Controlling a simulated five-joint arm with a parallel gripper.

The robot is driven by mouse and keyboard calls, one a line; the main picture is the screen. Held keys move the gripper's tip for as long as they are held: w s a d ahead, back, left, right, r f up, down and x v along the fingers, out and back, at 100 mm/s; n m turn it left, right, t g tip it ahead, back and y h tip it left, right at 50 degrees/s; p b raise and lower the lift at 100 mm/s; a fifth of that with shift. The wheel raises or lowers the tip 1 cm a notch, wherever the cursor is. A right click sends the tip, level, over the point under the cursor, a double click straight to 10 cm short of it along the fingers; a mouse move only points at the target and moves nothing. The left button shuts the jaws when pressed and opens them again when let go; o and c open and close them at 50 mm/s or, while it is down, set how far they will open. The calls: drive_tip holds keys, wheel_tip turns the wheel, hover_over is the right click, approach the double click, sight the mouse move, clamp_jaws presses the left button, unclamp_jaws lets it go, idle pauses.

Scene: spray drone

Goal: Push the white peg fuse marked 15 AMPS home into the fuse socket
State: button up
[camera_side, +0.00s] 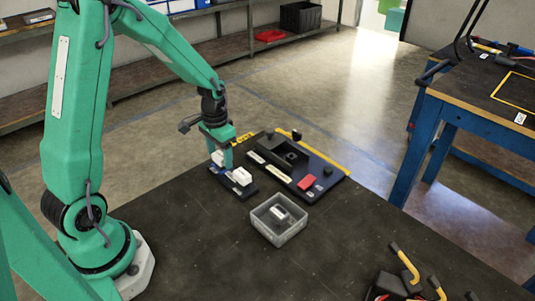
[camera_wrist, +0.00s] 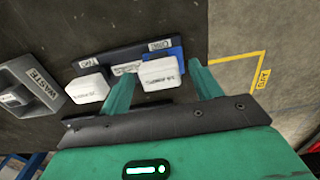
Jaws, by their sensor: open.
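Two white peg fuses sit in a dark rack (camera_side: 214,172). In the wrist view, one fuse (camera_wrist: 160,73) is between my fingers, by a blue patch; the other fuse (camera_wrist: 88,88) is to the left. Their print is too small to read surely, so I cannot tell which is 15 AMPS. My gripper (camera_wrist: 160,66) is open around the right-hand fuse, with gaps at its sides. A black block with a square opening (camera_side: 291,156), apparently the fuse socket, stands on the dark board.
A grey bin (camera_side: 279,234) marked WASTE in the wrist view holds a white-and-dark piece (camera_side: 279,213). Yellow-handled tools (camera_side: 405,266) are at the front right. The table's middle front is bare.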

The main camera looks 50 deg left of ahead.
sight(220, 155)
idle(0.3)
drive_tip(key=c, duration=1.3)
drive_tip(key=shift+r, duration=0.8)
drive_tip(key=shift+r, duration=0.4)
drive_tip(key=shift+r, duration=0.35)
drive_tip(key=shift+r, duration=0.35)
drive_tip(key=shift+r, duration=0.3)
drive_tip(key=shift+r, duration=0.7)
